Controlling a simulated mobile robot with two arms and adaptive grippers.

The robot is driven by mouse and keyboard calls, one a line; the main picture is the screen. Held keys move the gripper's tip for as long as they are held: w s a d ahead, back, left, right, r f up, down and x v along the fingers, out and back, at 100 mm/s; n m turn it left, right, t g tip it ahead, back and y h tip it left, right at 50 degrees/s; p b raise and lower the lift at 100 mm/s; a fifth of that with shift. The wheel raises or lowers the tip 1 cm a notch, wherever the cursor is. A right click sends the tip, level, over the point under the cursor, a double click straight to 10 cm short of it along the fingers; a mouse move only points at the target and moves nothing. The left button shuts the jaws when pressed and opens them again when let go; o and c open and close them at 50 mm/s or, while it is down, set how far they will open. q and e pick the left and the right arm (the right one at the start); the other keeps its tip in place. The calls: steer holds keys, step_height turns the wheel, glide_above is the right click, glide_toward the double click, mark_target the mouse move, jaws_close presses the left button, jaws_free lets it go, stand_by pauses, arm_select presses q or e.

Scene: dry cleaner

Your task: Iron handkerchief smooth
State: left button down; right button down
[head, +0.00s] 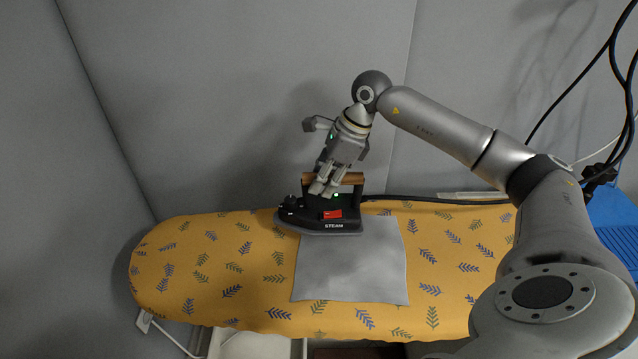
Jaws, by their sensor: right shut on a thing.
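A grey handkerchief (352,268) lies flat on the yellow ironing board (180,262) with blue and green leaf prints. Soft shading shows on its surface; I cannot tell how creased it is. A black steam iron (335,226) with a wooden handle stands soleplate down over the handkerchief's far left corner, its nose pointing left past the cloth's edge. My right gripper (325,190) is shut on the iron's handle from above. The iron hides the cloth under it. My left gripper is not in view.
A dark cord (440,199) runs right from the iron along the board's back edge. Grey walls (240,100) stand close behind. A blue object (612,222) and hanging cables are at the right. The board's left end is clear.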

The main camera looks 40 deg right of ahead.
steer(key=r, duration=0.1)
steer(key=r+p, duration=0.1)
steer(key=r, duration=0.1)
steer(key=shift+w, duration=0.2)
steer(key=shift+w+a+r+p, duration=0.1)
steer(key=shift+r+p, duration=0.15)
steer(key=shift+r, duration=0.2)
steer(key=shift+w+a+r+p, duration=0.1)
steer(key=shift+r+p, duration=0.1)
steer(key=shift+r, duration=0.2)
steer(key=shift+s+r, duration=0.1)
steer(key=shift+s, duration=0.05)
